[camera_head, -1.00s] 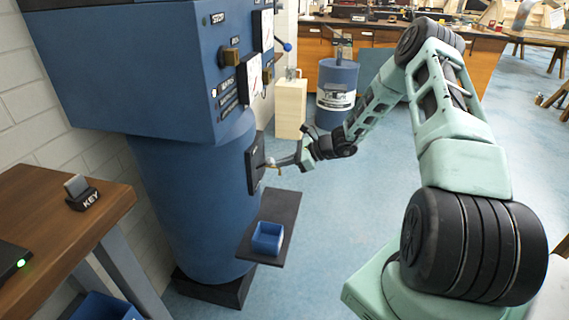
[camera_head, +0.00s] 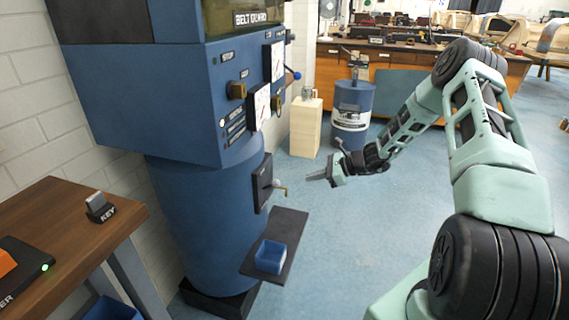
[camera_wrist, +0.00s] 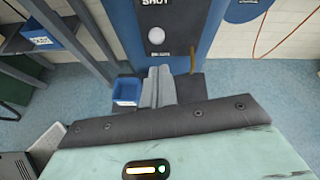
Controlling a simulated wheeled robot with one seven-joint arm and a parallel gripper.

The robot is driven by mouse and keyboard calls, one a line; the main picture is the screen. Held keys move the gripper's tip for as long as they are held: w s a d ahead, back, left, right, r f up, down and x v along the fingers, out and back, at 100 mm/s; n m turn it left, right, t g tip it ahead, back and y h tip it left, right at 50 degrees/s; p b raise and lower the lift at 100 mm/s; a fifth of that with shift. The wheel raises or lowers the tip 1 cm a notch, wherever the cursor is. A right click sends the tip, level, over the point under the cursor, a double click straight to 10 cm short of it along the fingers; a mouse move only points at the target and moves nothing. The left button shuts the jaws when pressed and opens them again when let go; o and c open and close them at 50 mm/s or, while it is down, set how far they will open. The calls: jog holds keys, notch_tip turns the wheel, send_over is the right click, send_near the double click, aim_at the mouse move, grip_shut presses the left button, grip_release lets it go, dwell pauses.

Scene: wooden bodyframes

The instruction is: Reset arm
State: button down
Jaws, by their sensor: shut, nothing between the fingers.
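My gripper (camera_head: 318,178) hangs in the air to the right of the blue machine (camera_head: 205,225), with its fingers pointing left toward the machine. It is apart from the dark panel (camera_head: 262,183) and its small brass-coloured handle on the machine's column. In the wrist view the gripper's grey fingers (camera_wrist: 158,85) are together with nothing between them. My arm reaches in from the right, bent at a raised elbow.
A dark shelf (camera_head: 290,228) on the machine carries a blue bin (camera_head: 270,257). A wooden table (camera_head: 70,220) with a key block (camera_head: 100,208) stands at left. A pale wooden block (camera_head: 305,128) and a blue drum (camera_head: 351,118) stand behind. The floor at centre right is clear.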

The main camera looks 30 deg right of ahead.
jog(key=s+a+r+n+g+p, duration=0.1)
jog(key=s+a+r+n+g, duration=0.3)
jog(key=a, duration=0.5)
jog(key=s+a+r+n+g+p, duration=0.1)
jog(key=s+a+r+n+g, duration=0.1)
jog(key=a+r+n, duration=0.55)
jog(key=s+a+r+n+g+p, duration=0.1)
jog(key=s+a+r+n+g, duration=0.15)
jog(key=a, duration=0.85)
jog(key=s+a+r+n+g+h+p, duration=0.1)
jog(key=s+a+r+n+h, duration=0.15)
jog(key=s+a+n, duration=0.35)
jog(key=s+a+r+n+g+h, duration=0.1)
jog(key=s+a+r+n+g, duration=0.15)
jog(key=s, duration=0.45)
jog(key=s+r+n+t+h+p, duration=0.1)
jog(key=s+r+n+h, duration=0.1)
jog(key=s+n, duration=0.3)
jog(key=s+r+n+t+h+p, duration=0.1)
jog(key=s+r+n+h, duration=0.1)
jog(key=s+n, duration=0.4)
jog(key=s+r, duration=0.1)
jog(key=s, duration=0.2)
jog(key=shift+s+a+r+t, duration=0.15)
jog(key=shift+a+r+t, duration=0.15)
jog(key=shift+t, duration=0.1)
